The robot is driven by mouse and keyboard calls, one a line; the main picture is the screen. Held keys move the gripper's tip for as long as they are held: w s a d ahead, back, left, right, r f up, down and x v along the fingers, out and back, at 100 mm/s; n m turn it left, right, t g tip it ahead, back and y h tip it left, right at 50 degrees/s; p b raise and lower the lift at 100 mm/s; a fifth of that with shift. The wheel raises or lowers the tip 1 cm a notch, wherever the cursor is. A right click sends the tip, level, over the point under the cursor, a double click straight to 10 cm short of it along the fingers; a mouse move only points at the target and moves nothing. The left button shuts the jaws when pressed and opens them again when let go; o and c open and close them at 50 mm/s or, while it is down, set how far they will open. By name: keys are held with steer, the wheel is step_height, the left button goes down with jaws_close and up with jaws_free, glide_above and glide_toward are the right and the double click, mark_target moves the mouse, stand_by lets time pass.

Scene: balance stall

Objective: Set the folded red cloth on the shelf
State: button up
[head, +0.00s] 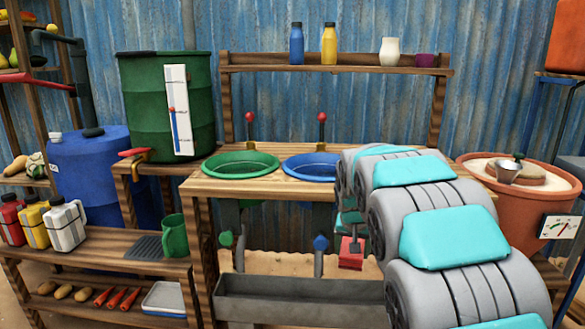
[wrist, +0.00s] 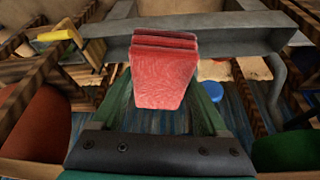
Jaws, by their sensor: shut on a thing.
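The folded red cloth (head: 351,254) hangs below the table top, in front of the stall and above the grey trough. My gripper (head: 350,232) is shut on it, partly hidden behind my arm. In the wrist view the red cloth (wrist: 165,72) sits between the two fingers of my gripper (wrist: 160,100), its folded layers showing at the far end. The wooden shelf (head: 265,68) runs along the back above the table. On it stand a blue bottle (head: 297,45), a yellow bottle (head: 329,45), a white cup (head: 390,52) and a small purple cup (head: 425,60). Its left part is bare.
A green bowl (head: 240,165) and a blue bowl (head: 312,168) are set in the table, with red-knobbed levers behind them. The grey trough (head: 300,299) lies below. A green barrel (head: 140,105) stands left; a terracotta pot (head: 525,205) stands right.

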steer(key=s+f+n, duration=0.1)
steer(key=s+f, duration=0.3)
steer(key=f, duration=0.3)
steer(key=s+f+n+y, duration=0.1)
steer(key=s+f, duration=0.3)
steer(key=f, duration=0.4)
steer(key=shift+a+f+n, duration=0.25)
steer(key=shift+n, duration=0.25)
